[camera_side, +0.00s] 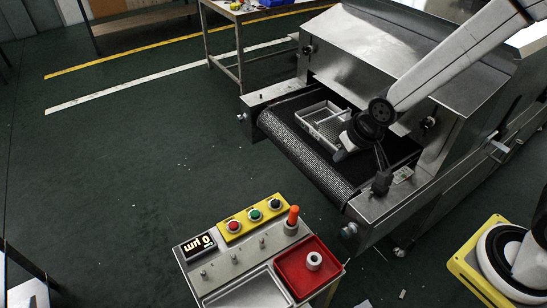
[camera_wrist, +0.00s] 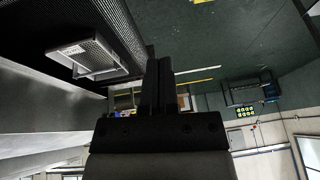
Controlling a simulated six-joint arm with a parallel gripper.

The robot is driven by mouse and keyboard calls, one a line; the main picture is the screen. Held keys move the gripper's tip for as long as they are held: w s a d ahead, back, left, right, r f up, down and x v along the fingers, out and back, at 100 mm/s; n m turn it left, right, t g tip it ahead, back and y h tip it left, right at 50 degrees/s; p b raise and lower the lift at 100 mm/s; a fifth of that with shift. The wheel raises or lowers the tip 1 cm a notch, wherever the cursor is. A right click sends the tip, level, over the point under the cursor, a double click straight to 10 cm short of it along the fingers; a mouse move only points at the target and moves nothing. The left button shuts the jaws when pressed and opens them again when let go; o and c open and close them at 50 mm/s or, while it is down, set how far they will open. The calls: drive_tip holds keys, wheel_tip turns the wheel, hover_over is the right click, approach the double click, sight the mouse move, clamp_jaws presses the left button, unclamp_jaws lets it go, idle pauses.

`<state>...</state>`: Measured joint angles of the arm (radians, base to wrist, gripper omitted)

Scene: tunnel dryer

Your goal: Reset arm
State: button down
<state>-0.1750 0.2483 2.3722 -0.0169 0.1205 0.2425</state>
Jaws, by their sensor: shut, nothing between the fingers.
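My gripper (camera_wrist: 158,64) shows in the wrist view as two dark fingers pressed together, with nothing between them. In the side view my arm reaches in from the upper right, and its wrist hangs over the near end of the dryer belt; the fingers are hard to make out there. A shallow metal tray with a mesh floor (camera_side: 318,116) lies on the dark conveyor belt (camera_side: 300,141), just left of my wrist, which covers part of its right side. In the wrist view the tray (camera_wrist: 88,60) is left of the fingers and apart from them.
The steel tunnel dryer (camera_side: 375,45) stands behind the belt. A workbench is at the back; green floor at left is clear.

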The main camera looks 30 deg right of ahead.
drive_tip(key=s+d+r+g, duration=0.2)
drive_tip(key=s+d, duration=0.4)
drive_tip(key=s, duration=0.2)
drive_tip(key=shift+s+d+n+h, duration=0.2)
drive_tip(key=shift+n+h, duration=0.1)
drive_tip(key=shift+h, duration=0.1)
idle(0.5)
